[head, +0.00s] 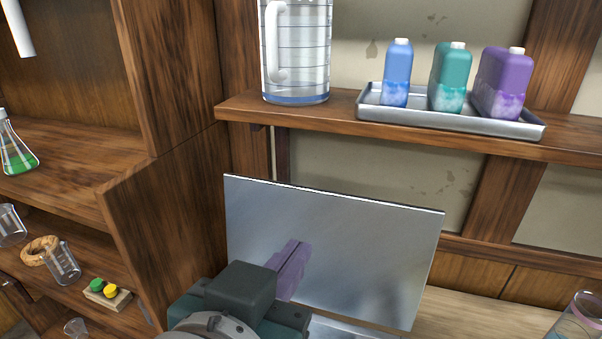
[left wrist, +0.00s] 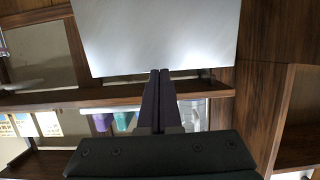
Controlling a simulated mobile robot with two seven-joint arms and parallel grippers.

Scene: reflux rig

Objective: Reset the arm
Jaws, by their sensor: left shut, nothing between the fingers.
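My left gripper (head: 291,268) is in the lower middle of the head view, its purple fingers shut with nothing between them. It is in front of a flat grey metal panel (head: 345,240) that stands upright on the bench. In the left wrist view the shut fingers (left wrist: 159,75) point toward the same panel (left wrist: 150,35); I cannot tell whether they touch it. My right gripper is not in view.
A wooden shelf (head: 345,117) above holds a large graduated jug (head: 310,45) and a metal tray (head: 440,122) with blue, teal and purple bottles. Wooden shelving at left holds a green-filled flask (head: 18,158) and small glassware. A glass vessel (head: 578,318) stands at lower right.

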